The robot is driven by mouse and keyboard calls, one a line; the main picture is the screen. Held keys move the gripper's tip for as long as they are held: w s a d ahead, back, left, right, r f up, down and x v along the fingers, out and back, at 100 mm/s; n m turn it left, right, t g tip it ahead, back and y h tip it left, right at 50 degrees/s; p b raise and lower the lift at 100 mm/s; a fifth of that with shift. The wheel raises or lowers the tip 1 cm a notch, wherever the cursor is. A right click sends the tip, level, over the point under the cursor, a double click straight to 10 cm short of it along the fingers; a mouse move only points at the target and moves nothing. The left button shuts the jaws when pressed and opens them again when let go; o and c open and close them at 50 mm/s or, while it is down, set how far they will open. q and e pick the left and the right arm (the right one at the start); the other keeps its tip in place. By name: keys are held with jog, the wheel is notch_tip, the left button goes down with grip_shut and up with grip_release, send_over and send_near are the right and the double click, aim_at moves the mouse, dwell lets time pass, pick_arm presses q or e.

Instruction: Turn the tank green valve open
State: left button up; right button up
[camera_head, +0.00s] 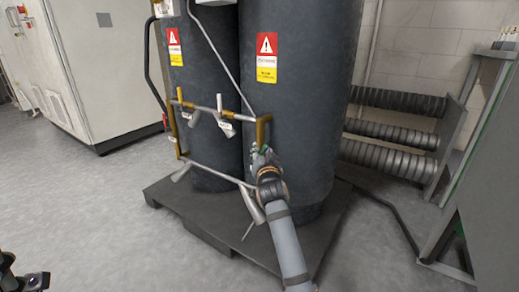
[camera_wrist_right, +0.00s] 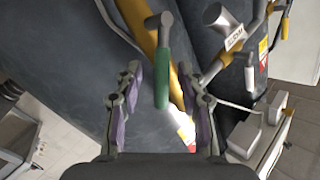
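The green valve handle (camera_wrist_right: 162,78) hangs from a grey stem beside a yellow pipe in the right wrist view. It sits between the two spread fingers of my right gripper (camera_wrist_right: 160,105), apart from both.
A second dark tank (camera_head: 205,75) stands at the left on the same dark pallet (camera_head: 165,200). Grey and yellow pipes (camera_head: 205,108) with white-tagged valves run across the tank fronts. Ribbed hoses (camera_head: 390,130) lie at the right. The floor at the left is clear.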

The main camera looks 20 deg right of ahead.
jog(key=shift+w, duration=0.2)
jog(key=shift+s+r, duration=0.15)
jog(key=shift+r, duration=0.05)
grip_shut()
jog(key=shift+r+p, duration=0.1)
jog(key=shift+p, duration=0.35)
jog(key=p, duration=0.2)
jog(key=n+p, duration=0.1)
jog(key=p, duration=0.1)
jog(key=shift+w+a+r+g, duration=0.2)
jog(key=shift+r+g, duration=0.2)
jog(key=shift+f, duration=0.4)
